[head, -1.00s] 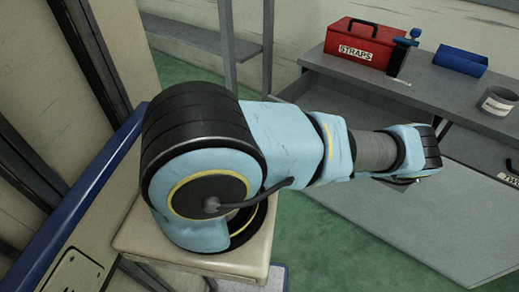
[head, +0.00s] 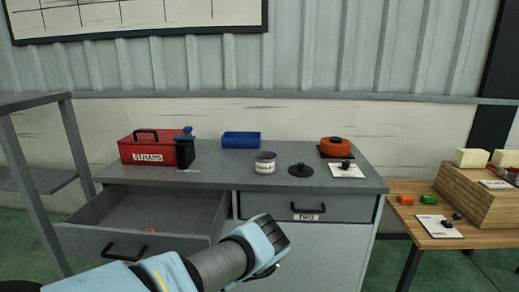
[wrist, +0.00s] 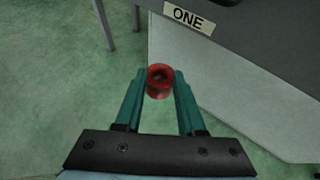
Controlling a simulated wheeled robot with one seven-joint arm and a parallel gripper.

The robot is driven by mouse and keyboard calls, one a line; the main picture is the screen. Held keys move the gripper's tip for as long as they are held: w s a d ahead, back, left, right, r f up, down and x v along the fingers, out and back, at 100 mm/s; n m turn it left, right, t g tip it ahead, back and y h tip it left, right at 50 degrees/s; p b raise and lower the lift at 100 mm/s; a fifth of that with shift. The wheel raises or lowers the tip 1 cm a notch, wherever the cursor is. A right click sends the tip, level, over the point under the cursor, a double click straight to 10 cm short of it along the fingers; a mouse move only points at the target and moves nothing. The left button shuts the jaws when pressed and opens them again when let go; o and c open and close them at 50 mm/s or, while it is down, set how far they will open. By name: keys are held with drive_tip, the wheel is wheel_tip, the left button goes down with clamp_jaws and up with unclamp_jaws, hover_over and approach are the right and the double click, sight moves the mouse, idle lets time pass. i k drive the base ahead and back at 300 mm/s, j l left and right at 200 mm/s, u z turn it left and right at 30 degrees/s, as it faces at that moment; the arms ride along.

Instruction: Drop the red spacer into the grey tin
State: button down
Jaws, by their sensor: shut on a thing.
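The red spacer (wrist: 160,82) is a short ring with a hole through it, held between the teal fingers of my gripper (wrist: 160,88) in the wrist view. The fingers are shut on its sides, above the green floor and beside the cabinet. In the head view my arm's end reaches up from the bottom, in front of the cabinet; the fingertips and spacer are hidden there. The grey tin (head: 265,164) stands upright on the grey bench top, behind and above my arm's end, well apart from it. I cannot see its inside clearly.
A drawer (head: 100,212) stands open at left, with a small orange-red thing (head: 150,230) inside. Drawer TWO (head: 320,207) is shut. A black disc (head: 301,170) lies beside the tin.

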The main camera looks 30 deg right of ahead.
sight(268, 161)
drive_tip(key=l, duration=0.4)
drive_tip(key=k+l+u, duration=0.15)
drive_tip(key=l, duration=0.25)
drive_tip(key=k+l, duration=0.1)
drive_tip(key=l, duration=0.3)
drive_tip(key=k+l+u, duration=0.15)
drive_tip(key=l, duration=0.65)
drive_tip(key=k+l+u, duration=0.1)
drive_tip(key=l, duration=0.3)
drive_tip(key=k, duration=0.05)
